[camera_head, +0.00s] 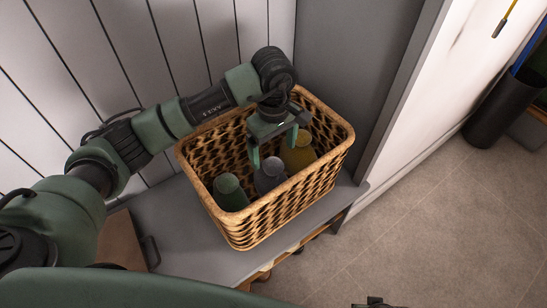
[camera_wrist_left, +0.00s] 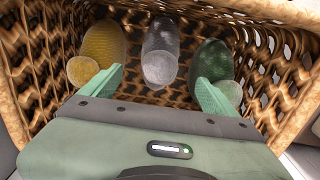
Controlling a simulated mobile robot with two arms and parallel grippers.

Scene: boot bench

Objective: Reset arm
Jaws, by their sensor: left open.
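My left gripper (camera_head: 273,152) points down into a wicker basket (camera_head: 296,205) on the bench, its two green fingers apart with nothing between their tips. It also shows in the left wrist view (camera_wrist_left: 158,90). The basket holds a green rounded item (camera_head: 229,192), a grey one (camera_head: 269,177) and a yellow one (camera_head: 298,154), side by side. In the left wrist view the yellow item (camera_wrist_left: 102,45) is left, the grey one (camera_wrist_left: 160,52) in the middle, and the green one (camera_wrist_left: 214,65) right, beside a fingertip. A small dark part at the head view's bottom edge may be my right gripper.
The tiled floor (camera_head: 450,215) at right is mostly clear, with a dark bin (camera_head: 497,112) further back.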

